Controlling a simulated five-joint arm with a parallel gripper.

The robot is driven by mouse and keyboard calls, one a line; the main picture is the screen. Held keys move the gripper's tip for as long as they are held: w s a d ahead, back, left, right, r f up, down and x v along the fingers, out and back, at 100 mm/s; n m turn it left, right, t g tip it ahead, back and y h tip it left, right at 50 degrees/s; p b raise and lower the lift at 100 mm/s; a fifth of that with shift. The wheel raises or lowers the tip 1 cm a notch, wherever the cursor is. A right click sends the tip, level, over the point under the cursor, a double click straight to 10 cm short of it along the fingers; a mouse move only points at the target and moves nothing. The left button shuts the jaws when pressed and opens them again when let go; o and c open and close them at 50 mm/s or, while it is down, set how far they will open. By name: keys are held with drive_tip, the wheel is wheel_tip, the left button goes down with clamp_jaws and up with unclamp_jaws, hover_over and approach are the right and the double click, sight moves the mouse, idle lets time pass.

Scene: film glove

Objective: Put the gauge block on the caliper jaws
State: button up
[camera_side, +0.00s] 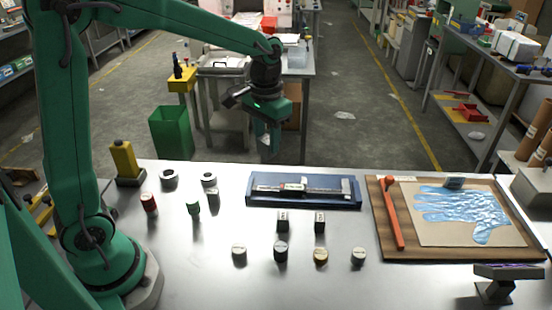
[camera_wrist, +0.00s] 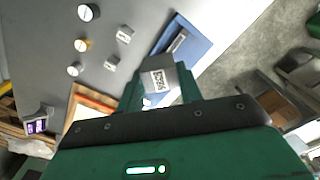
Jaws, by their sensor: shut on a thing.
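My gripper (camera_side: 268,140) hangs in the air above the back edge of the bench, behind the blue tray. In the wrist view my gripper (camera_wrist: 160,95) is shut on a silver gauge block (camera_wrist: 157,80) with a printed label. The block is small and mostly hidden by the fingers in the side view. The caliper (camera_side: 303,187) lies lengthwise in the blue tray (camera_side: 305,203), with its jaws apart from the held block. In the wrist view the caliper (camera_wrist: 178,41) shows just beyond the block, on the blue tray (camera_wrist: 198,48).
Two labelled metal blocks (camera_side: 282,222) (camera_side: 319,222) stand in front of the tray. Several small cylinders (camera_side: 281,252) form a front row. A wooden board (camera_side: 392,250) with a red-handled tool (camera_side: 391,212) and blue film glove (camera_side: 465,212) lies right.

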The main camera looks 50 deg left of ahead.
drive_tip(key=shift+w+a+r, duration=0.2)
drive_tip(key=shift+w+a, duration=0.1)
drive_tip(key=shift+a, duration=0.1)
drive_tip(key=shift+d, duration=0.1)
drive_tip(key=s+d+f+m, duration=0.3)
drive_tip(key=s+d+m, duration=0.2)
drive_tip(key=d, duration=0.6)
drive_tip(key=s+d+f+m, duration=0.35)
drive_tip(key=s+d, duration=0.25)
drive_tip(key=d, duration=0.4)
hover_over(299, 238)
drive_tip(key=shift+m, duration=0.45)
wheel_tip(299, 238, down, 7)
drive_tip(key=shift+a+r, duration=0.1)
drive_tip(key=shift+a, duration=0.05)
drive_tip(key=shift+f, duration=2)
drive_tip(key=shift+f, duration=0.15)
